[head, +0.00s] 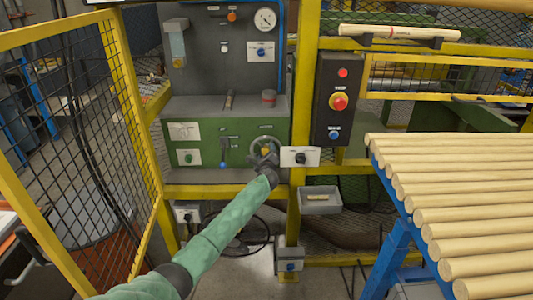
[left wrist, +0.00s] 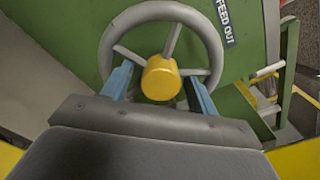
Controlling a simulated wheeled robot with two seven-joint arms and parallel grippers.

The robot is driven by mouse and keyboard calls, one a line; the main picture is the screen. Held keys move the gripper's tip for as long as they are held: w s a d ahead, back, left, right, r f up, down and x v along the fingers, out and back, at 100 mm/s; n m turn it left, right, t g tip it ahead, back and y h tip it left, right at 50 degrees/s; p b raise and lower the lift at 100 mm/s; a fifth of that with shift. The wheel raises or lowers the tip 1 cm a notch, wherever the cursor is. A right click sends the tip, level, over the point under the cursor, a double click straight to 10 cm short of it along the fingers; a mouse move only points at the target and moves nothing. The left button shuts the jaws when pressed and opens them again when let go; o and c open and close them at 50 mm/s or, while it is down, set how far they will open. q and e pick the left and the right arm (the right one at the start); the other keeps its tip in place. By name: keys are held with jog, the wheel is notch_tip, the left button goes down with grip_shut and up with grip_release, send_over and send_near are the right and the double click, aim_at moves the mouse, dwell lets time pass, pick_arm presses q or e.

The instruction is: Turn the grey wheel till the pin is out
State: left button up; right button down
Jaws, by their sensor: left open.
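The grey wheel (head: 264,143) is on the green machine front, at the far end of my left arm in the head view. In the left wrist view the grey wheel (left wrist: 213,48) fills the upper middle, with thin spokes and a yellow hub (left wrist: 161,78). My left gripper (left wrist: 159,75) is open, its two blue fingers on either side of the hub and within or against the wheel's lower part. I cannot tell whether they touch it. In the head view my left gripper (head: 266,165) partly covers the wheel. I cannot make out a pin. My right gripper is not in view.
A "FEED OUT" label (left wrist: 225,22) is beside the wheel. A white plate with a black knob (head: 300,157) is close to its right. Yellow mesh fencing (head: 125,95) stands left. A black panel with a red button (head: 339,102) and a rack of wooden rods (head: 450,190) are right.

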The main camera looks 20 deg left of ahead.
pick_arm(q)
jog(key=v, duration=0.7)
jog(key=shift+b, duration=0.4)
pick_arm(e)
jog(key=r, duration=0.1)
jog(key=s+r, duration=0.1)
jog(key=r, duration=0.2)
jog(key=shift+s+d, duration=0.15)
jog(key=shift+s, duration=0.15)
pick_arm(q)
jog(key=shift+s, duration=0.1)
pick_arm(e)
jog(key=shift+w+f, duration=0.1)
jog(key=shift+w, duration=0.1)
